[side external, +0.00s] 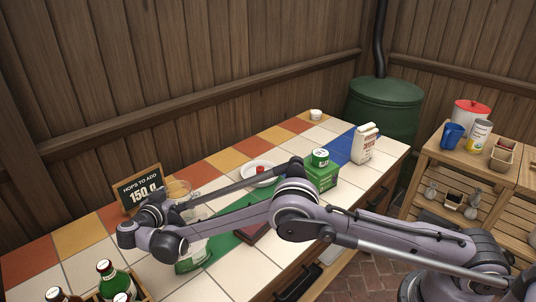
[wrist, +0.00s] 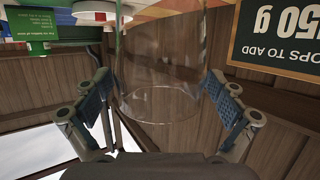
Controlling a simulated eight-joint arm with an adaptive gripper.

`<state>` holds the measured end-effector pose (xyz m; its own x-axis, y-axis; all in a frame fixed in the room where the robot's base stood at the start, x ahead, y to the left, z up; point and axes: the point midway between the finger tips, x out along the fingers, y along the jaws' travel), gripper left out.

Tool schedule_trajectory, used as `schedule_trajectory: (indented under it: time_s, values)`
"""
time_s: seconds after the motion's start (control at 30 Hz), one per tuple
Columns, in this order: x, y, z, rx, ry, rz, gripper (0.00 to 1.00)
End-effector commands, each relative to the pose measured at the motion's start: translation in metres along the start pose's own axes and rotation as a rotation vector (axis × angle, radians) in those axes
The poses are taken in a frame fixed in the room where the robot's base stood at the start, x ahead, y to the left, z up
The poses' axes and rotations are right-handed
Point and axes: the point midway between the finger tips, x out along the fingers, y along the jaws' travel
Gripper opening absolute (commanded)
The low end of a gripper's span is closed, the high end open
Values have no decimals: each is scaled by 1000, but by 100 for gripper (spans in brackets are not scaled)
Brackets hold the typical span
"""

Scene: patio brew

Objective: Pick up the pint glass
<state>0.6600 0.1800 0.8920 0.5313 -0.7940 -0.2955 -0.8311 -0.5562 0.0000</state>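The clear pint glass (wrist: 160,60) fills the upper middle of the wrist view, which shows the scene upside down. In the side view a clear glass rim (side external: 178,187) shows behind my wrist, and its lower part is hidden. My gripper (wrist: 163,106) has its two blue-padded fingers spread, one on each side of the glass near its rim. The fingers look open, with narrow gaps beside the glass; contact is hard to judge. In the side view my arm hides most of the gripper.
The hops sign (side external: 140,191) stands close to the glass. A green box (side external: 320,175), a white plate (side external: 258,180) and a white carton (side external: 363,143) are farther along the tiled counter. Bottles (side external: 113,278) stand in a crate at the front left. A wooden fence rises behind.

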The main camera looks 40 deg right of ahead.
Motion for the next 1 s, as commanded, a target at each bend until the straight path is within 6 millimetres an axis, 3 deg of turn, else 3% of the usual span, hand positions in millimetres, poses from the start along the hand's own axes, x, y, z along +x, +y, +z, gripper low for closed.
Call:
schedule_trajectory:
  time_s: [0.03,0.2,0.23,0.67,0.87,1.0]
  values:
    - [0,0,0,0,0,0,71]
    - [0,0,0,0,-1,1,22]
    - [0,0,0,0,-1,1,16]
    - [-3,0,-10,0,1,1,16]
    - [-13,0,-40,0,2,1,16]
    - [-2,18,-58,1,2,4,16]
